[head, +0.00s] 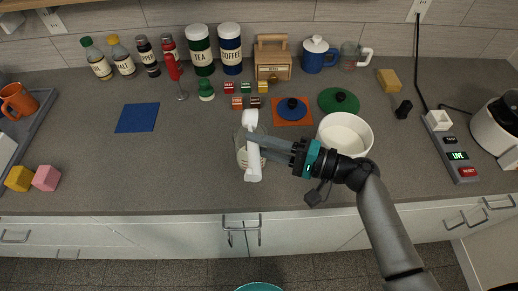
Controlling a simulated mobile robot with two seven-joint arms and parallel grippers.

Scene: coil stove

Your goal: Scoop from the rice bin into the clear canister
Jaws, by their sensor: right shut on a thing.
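My right gripper (256,142) comes in from the lower right, shut on a white scoop (252,172). The scoop is held above the counter, its long white shape running nearly up and down in the picture. A clear round vessel that looks like the canister (238,140) stands under and behind the scoop and gripper, partly hidden, with something pale low inside it. A round white bin (324,138) stands to the right of the gripper; its inside looks white, and I cannot make out grains of rice. My left gripper is not in view.
Behind are an orange mat (279,120) with a blue lid (292,103), a green lid (329,104) and small spice boxes (237,102). Tea and coffee canisters (201,50) line the wall. Counter left of the scoop is mostly clear.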

